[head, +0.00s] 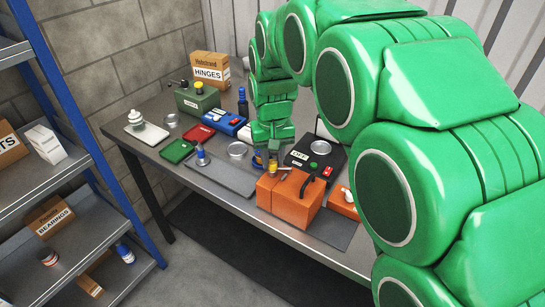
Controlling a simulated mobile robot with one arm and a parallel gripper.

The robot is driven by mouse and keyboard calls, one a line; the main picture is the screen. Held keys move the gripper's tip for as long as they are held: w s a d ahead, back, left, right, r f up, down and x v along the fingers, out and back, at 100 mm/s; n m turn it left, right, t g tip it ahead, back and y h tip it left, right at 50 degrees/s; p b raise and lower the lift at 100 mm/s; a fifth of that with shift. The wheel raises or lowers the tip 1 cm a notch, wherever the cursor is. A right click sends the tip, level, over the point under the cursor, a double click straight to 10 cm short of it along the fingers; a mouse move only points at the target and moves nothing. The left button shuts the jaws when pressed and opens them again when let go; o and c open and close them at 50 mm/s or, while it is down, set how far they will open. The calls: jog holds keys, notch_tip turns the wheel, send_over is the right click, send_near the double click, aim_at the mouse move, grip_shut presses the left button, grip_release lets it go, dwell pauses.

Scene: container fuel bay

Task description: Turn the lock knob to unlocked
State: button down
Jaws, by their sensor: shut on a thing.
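My gripper (273,158) points down over the left part of an orange container (296,201) with a black carry handle (304,187). Its fingers are shut on a small knob at the container's top, which I take for the lock knob. The knob is mostly hidden by the fingers, so its setting cannot be read.
A black device (303,157) with green and red controls stands right behind the container. A blue-framed shelf (75,120) stands at far left.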

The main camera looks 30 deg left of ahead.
aim_at(272, 162)
jog(key=n, duration=0.5)
jog(key=shift+n, duration=0.3)
jog(key=n, duration=0.5)
dwell(0.4)
jog(key=c, duration=0.9)
grip_release()
jog(key=shift+o, duration=0.2)
jog(key=shift+r, duration=0.15)
jog(key=shift+r, duration=3.75)
